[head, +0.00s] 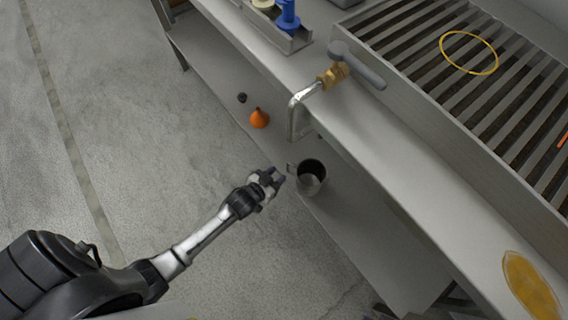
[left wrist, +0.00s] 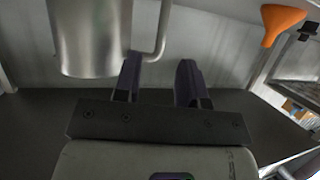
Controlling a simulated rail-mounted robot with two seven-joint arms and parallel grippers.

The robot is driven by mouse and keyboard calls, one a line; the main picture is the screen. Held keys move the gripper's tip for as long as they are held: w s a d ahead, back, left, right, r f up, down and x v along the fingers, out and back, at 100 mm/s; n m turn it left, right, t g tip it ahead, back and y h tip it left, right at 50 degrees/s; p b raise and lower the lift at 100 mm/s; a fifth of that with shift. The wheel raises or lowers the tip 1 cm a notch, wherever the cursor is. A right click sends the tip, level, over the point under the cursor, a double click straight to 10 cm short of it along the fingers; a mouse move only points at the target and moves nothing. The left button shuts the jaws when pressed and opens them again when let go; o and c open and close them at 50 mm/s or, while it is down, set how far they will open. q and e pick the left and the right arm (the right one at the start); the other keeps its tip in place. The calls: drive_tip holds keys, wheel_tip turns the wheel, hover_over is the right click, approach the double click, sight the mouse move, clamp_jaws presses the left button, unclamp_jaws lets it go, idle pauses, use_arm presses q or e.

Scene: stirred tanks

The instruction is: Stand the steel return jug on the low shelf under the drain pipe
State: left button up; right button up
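The steel jug (head: 312,180) stands upright at the front edge of the low shelf (head: 352,232), nearer the camera than the drain pipe's outlet. Its handle (head: 291,169) faces my left gripper. The bent drain pipe (head: 293,118) comes from a brass valve (head: 332,76) and points down. My left gripper (head: 277,181) is just outside the shelf edge, beside the jug. In the left wrist view the gripper (left wrist: 160,75) is open, with a gap between its fingers. The jug's wall (left wrist: 90,38) and handle (left wrist: 164,30) lie just beyond the fingertips. My right gripper is not in view.
An orange funnel (head: 259,118) and a small dark item (head: 242,98) sit farther along the low shelf. The bench top (head: 420,170) overhangs the shelf and carries a slatted tank (head: 470,75). Open floor (head: 150,130) lies to the left.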

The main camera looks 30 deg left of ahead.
use_arm(q)
drive_tip(key=s+r+g+p, duration=0.1)
drive_tip(key=s+r+g, duration=0.4)
drive_tip(key=s, duration=0.6)
drive_tip(key=s+r+g+y+p, duration=0.1)
drive_tip(key=s+r+g, duration=0.3)
drive_tip(key=s+r, duration=0.5)
drive_tip(key=shift+s+d+g+y, duration=0.3)
drive_tip(key=shift+s+g, duration=0.1)
drive_tip(key=shift+s, duration=0.55)
wheel_tip(320, 180, down, 10)
drive_tip(key=b, duration=1)
drive_tip(key=shift+f+b, duration=0.2)
drive_tip(key=shift+b, duration=0.1)
